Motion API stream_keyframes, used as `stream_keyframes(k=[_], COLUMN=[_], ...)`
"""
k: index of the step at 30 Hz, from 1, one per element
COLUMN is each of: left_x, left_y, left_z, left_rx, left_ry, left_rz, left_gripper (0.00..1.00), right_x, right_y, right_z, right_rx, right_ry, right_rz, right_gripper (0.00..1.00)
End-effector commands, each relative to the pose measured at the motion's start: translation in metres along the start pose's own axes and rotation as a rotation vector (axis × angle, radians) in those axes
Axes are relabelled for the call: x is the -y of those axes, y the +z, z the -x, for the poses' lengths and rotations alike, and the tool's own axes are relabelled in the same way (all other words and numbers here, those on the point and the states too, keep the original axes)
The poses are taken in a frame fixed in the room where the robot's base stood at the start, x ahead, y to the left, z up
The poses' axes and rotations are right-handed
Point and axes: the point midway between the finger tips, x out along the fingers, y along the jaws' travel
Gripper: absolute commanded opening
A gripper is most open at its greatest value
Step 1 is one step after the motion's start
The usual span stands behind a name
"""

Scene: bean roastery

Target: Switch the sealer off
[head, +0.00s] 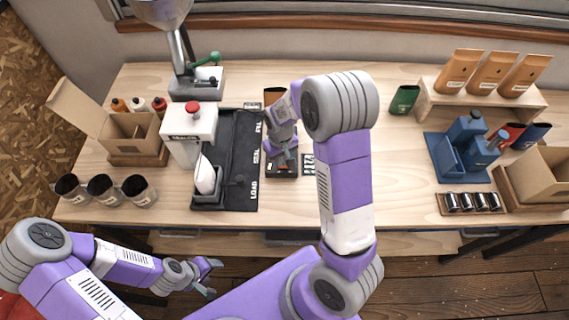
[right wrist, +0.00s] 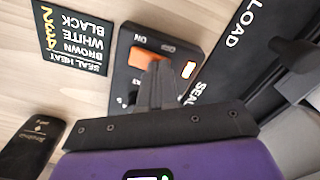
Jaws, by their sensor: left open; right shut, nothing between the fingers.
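The sealer (head: 190,130) is a white machine with a red knob, at the left of the bench on a black mat marked LOAD and SEAL. Its black control box (head: 282,170) sits just right of the mat. Contact and rocker tilt are unclear. My left gripper (head: 209,275) is open, in front of the bench.
A seal heat card (right wrist: 72,42) lies beside the box. A white pouch (head: 205,175) stands at the sealer's front. Several cups (head: 103,190) and an open carton (head: 130,130) are at left.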

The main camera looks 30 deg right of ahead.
Motion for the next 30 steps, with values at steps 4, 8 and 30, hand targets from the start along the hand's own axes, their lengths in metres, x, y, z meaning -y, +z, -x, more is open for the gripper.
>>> stream_keyframes(k=[4,8,30], left_x=[0.001,0.001,-0.013], left_y=[0.0,0.0,0.002], left_z=[-0.002,-0.004,0.035], left_rx=[0.0,0.0,0.0], left_ry=[0.0,0.0,0.0], left_rz=[0.0,0.0,0.0], left_gripper=[0.57,0.57,0.57], right_x=[0.0,0.0,0.0], right_y=[0.0,0.0,0.0], right_z=[-0.003,-0.005,0.045], right_rx=[0.001,0.001,0.0], right_ry=[0.0,0.0,0.0], right_rz=[0.0,0.0,0.0], right_gripper=[0.0,0.0,0.0])
